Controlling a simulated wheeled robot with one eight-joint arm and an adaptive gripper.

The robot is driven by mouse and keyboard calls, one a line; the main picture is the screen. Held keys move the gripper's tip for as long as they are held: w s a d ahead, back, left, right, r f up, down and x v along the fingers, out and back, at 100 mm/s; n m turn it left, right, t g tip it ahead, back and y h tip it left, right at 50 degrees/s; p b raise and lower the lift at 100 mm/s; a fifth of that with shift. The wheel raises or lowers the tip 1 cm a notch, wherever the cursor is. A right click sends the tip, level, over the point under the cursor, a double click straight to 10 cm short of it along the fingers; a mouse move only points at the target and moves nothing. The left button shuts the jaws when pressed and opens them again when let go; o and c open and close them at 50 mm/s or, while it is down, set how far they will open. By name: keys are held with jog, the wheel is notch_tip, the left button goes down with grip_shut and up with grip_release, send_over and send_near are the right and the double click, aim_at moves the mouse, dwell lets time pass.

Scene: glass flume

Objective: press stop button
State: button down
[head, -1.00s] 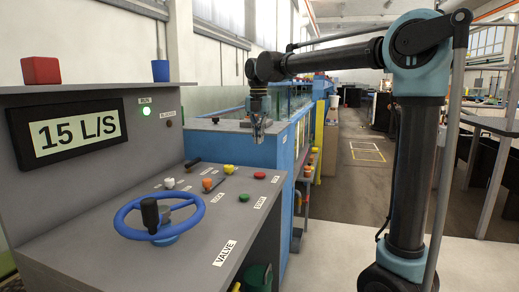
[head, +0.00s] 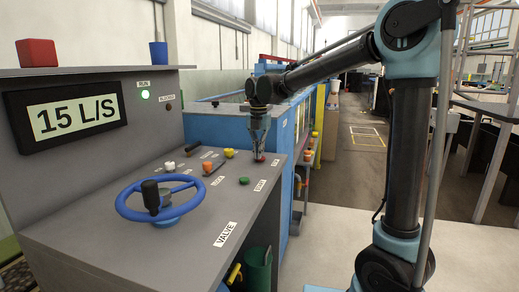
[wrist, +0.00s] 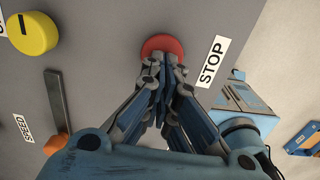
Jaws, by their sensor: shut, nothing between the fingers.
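The red stop button (wrist: 157,44) is on the grey console top, beside a white STOP label (wrist: 213,62) in the wrist view. My gripper (wrist: 160,62) is shut and empty, with its fingertips over the button's middle and hiding part of it. In the head view my gripper (head: 257,155) points straight down at the red stop button (head: 261,160), which shows only as a small patch beside the fingertips. The tips look to be at or just above the button; I cannot tell if they touch it.
A green button (head: 244,181), a yellow knob (head: 229,153) and an orange-handled lever (head: 208,167) stand nearby on the console. A blue valve wheel (head: 161,200) is at the front left. The display (head: 76,115) reads 15 L/S, and the green RUN lamp (head: 144,94) is lit.

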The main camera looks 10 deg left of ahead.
jog(key=shift+f, duration=0.1)
jog(key=shift+s+f, duration=0.1)
jog(key=shift+f, duration=0.85)
notch_tip(320, 180, up, 14)
jog(key=shift+r, duration=0.15)
dwell(0.4)
